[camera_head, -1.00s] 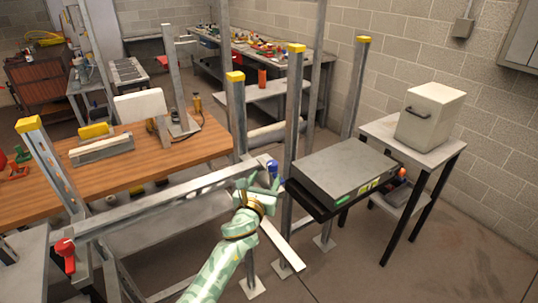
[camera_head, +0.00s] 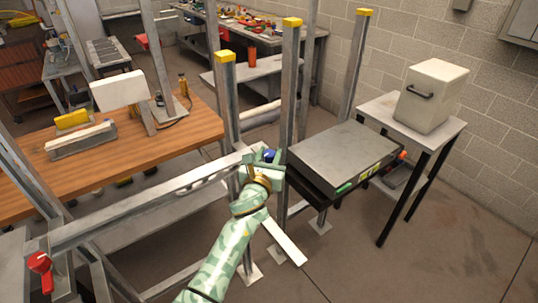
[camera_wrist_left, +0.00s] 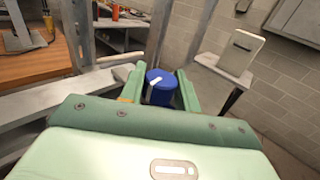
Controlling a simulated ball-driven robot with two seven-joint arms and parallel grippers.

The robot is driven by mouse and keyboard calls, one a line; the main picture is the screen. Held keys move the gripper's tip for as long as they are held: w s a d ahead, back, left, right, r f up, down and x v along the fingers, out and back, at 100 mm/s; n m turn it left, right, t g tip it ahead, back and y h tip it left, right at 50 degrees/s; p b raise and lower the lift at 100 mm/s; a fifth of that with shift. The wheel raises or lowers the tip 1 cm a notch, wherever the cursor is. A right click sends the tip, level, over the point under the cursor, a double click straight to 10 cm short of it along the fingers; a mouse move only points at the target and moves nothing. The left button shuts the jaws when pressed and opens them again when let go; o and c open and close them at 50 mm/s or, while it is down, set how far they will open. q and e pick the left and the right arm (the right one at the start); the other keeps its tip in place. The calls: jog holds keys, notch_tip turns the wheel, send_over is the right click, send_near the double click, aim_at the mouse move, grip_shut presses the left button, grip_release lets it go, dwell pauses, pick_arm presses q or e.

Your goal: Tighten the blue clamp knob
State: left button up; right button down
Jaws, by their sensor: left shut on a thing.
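The blue clamp knob (camera_head: 268,155) sits at the right end of the metal crossbar (camera_head: 150,203), by a yellow-capped upright post. My left gripper (camera_head: 265,160) is at the knob. In the left wrist view the blue knob (camera_wrist_left: 160,88), with a white mark on its top, lies between the two green fingers (camera_wrist_left: 161,90), which are shut on it. The lower part of the knob is hidden by the gripper. A red clamp knob (camera_head: 40,263) is at the crossbar's left end. My right gripper is not in view.
A dark grey flat box (camera_head: 342,155) on a black shelf stands close to the right of my left gripper. Yellow-capped posts (camera_head: 290,80) rise just behind it. A wooden workbench (camera_head: 120,160) is at the left. Open floor (camera_head: 400,270) lies at the lower right.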

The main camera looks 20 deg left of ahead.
pick_arm(q)
jog(key=shift+r+m+h+p, duration=0.1)
jog(key=shift+m+h+p, duration=0.2)
jog(key=shift+h+p, duration=0.15)
jog(key=shift+a+m+h+p, duration=0.1)
jog(key=shift+m+h+p, duration=0.45)
jog(key=shift+h, duration=0.3)
jog(key=shift+m+h, duration=0.75)
jog(key=shift+h, duration=0.45)
jog(key=shift+m+g+h, duration=0.4)
jog(key=shift+h, duration=0.2)
jog(key=shift+f+m+g+h+b, duration=0.2)
jog(key=shift+m+h+b, duration=0.15)
jog(key=shift+h, duration=0.25)
jog(key=shift+f+m+g+h+b, duration=0.1)
jog(key=shift+m+g+h+b, duration=0.1)
jog(key=shift+m+h, duration=0.35)
jog(key=m+g+h+b, duration=0.2)
jog(key=h+b, duration=0.1)
jog(key=shift+f+h+b, duration=0.1)
jog(key=shift+h+b, duration=0.15)
jog(key=shift+b, duration=0.05)
jog(key=shift+r+m+g+h+b, duration=0.25)
jog(key=shift+m+g+h+b, duration=0.35)
jog(key=shift+m+b, duration=0.15)
jog(key=o, duration=0.9)
